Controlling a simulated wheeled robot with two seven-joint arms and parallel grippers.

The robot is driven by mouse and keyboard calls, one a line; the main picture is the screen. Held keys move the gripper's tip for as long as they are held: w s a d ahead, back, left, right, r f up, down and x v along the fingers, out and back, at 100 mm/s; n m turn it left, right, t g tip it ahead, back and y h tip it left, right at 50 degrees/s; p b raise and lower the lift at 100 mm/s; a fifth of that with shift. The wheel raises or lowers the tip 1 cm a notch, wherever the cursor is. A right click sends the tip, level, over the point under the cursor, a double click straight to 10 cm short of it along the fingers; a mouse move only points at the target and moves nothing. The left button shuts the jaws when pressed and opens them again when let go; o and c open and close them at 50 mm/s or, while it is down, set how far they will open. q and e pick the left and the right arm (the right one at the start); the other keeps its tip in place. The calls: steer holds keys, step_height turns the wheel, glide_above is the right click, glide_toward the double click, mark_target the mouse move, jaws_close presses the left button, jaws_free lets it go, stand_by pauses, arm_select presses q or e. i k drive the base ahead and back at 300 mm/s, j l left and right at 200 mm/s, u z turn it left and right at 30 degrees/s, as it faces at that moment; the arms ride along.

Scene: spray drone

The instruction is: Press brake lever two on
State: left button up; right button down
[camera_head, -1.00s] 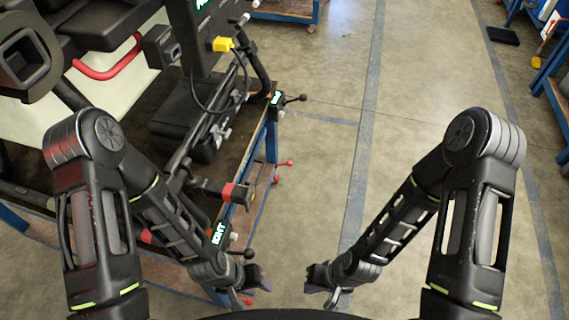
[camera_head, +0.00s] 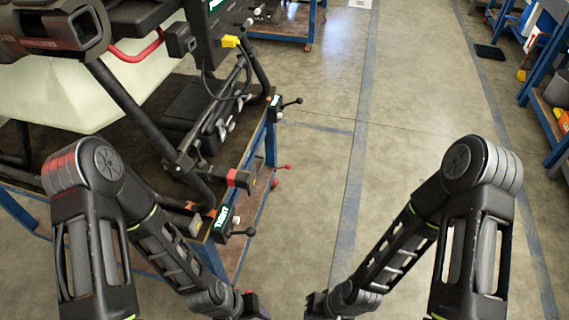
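The cart carrying the drone stands at the left. I cannot tell which of these is brake lever two. My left gripper (camera_head: 252,305) is at the bottom edge of the view, below the near handle and apart from the red-tipped levers. My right gripper (camera_head: 315,305) is beside it, over the floor. Both are partly cut off, and their fingers are unclear.
The cart's blue frame (camera_head: 271,140) and the drone's black tubes (camera_head: 120,105) fill the left side. Blue racks (camera_head: 545,110) stand at the far right, with another cart (camera_head: 285,20) at the back.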

mark_target(287, 166)
steer(key=k, duration=0.65)
steer(key=u, duration=1.8)
steer(key=i+l, duration=0.1)
steer(key=l, duration=0.55)
steer(key=i+l, duration=0.1)
steer(key=l, duration=0.6)
steer(key=i+l, duration=0.1)
steer(key=l, duration=0.55)
steer(key=i+l, duration=0.1)
steer(key=l, duration=1.25)
steer(key=i+l, duration=0.15)
steer(key=l, duration=0.5)
steer(key=i+l, duration=0.1)
steer(key=l, duration=0.6)
